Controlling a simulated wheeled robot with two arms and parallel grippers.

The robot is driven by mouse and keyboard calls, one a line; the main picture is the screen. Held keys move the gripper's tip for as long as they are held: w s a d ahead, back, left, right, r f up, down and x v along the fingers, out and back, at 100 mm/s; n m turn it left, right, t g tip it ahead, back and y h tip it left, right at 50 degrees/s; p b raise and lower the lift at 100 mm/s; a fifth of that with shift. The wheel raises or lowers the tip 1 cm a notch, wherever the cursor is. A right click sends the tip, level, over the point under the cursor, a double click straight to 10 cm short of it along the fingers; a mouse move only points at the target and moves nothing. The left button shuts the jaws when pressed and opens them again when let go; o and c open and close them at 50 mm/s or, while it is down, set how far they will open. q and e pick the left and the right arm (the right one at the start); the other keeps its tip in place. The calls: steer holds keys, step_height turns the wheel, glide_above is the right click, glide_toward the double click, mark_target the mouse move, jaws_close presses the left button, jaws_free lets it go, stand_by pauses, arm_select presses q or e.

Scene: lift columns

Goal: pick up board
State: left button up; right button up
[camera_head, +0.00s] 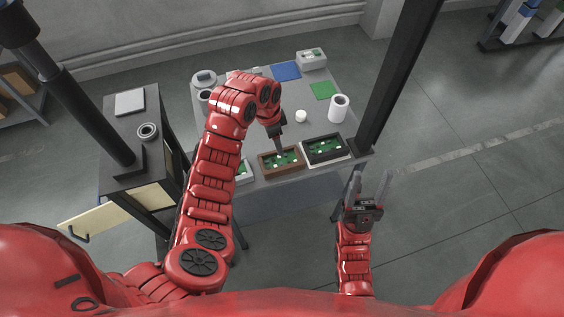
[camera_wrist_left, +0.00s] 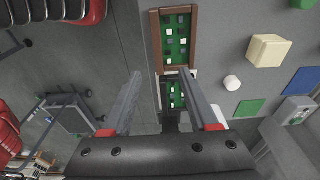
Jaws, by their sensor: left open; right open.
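Green boards with small light and dark parts lie in trays along the table's near edge. One board (camera_head: 291,157) is in a brown tray (camera_head: 265,168), another board (camera_head: 324,146) in a black tray (camera_head: 345,152), and a third (camera_head: 241,170) shows partly in a white tray behind my left arm. My left gripper (camera_head: 279,150) points down over the brown tray. In the left wrist view, its open fingers (camera_wrist_left: 160,100) are spread and empty; the brown tray's board (camera_wrist_left: 176,28) lies beyond them, and another board (camera_wrist_left: 176,95) shows beside the right finger. My right gripper (camera_head: 371,188) is open and empty, off the table's near right corner.
The grey table (camera_head: 262,110) also bears a white roll (camera_head: 339,108), a small white cylinder (camera_head: 301,116), a green mat (camera_head: 321,91), a blue mat (camera_head: 286,71) and a pale box (camera_head: 312,59). A dark column rises at the table's right. A cabinet (camera_head: 118,180) with an open drawer stands left.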

arm_select(q)
steer(key=b, duration=0.5)
glide_above(284, 167)
steer(key=f, duration=0.6)
steer(key=a+f, duration=0.1)
steer(key=f, duration=0.2)
steer(key=shift+w+f, duration=0.15)
steer(key=shift+f, duration=0.25)
steer(key=shift+d+f, duration=0.1)
steer(key=shift+f, duration=0.15)
steer(key=f+p, duration=0.3)
steer(key=f, duration=0.1)
steer(key=shift+s+d, duration=0.3)
steer(key=shift+w+f, duration=0.1)
steer(key=shift+f, duration=0.55)
jaws_close()
